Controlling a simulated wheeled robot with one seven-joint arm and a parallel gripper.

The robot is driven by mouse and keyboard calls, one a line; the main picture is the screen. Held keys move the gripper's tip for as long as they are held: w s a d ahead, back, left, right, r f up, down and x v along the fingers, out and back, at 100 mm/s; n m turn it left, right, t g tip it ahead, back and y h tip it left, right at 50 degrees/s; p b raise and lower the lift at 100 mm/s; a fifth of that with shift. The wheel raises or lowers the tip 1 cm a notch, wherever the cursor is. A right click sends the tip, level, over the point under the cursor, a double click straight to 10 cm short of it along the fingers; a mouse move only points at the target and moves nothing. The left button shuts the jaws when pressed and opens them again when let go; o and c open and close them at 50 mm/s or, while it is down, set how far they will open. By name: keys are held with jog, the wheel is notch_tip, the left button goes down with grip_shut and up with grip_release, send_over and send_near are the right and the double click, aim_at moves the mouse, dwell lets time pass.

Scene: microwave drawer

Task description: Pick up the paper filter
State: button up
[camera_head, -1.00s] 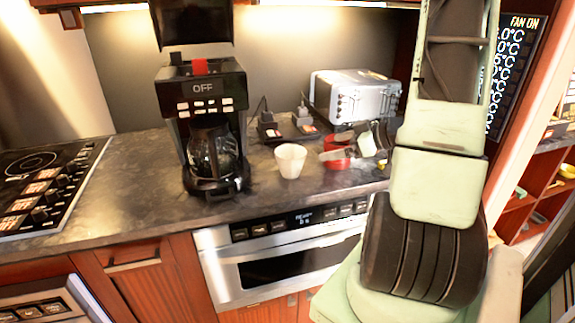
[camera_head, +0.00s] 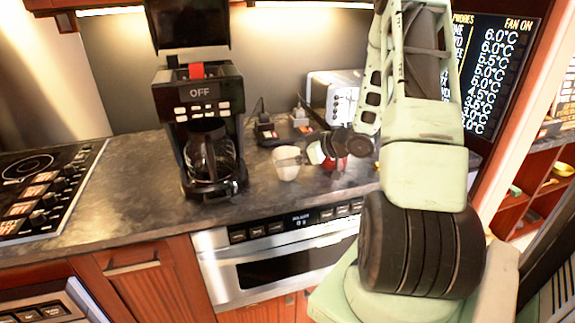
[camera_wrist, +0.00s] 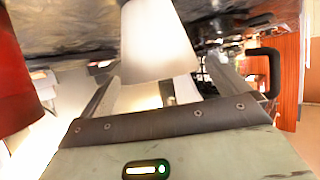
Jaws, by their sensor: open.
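The paper filter (camera_head: 287,172), a white tapered cup shape, stands upright on the dark counter, right of the coffee maker. My gripper (camera_head: 297,158) reaches in from the right at its near side, with a finger crossing in front of the filter's upper part. In the wrist view the filter (camera_wrist: 155,45) shows large and pale, between and just beyond the spread fingertips of my gripper (camera_wrist: 168,85). The gripper is open. Whether either finger touches the filter cannot be told.
The coffee maker (camera_head: 203,95) with its glass carafe (camera_head: 212,160) stands left of the filter. A red object (camera_head: 333,163) is close on the right, partly behind my gripper. A silver toaster (camera_head: 335,95) stands behind. The stove (camera_head: 45,185) is far left.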

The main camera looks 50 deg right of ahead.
jog(key=c, duration=1.1)
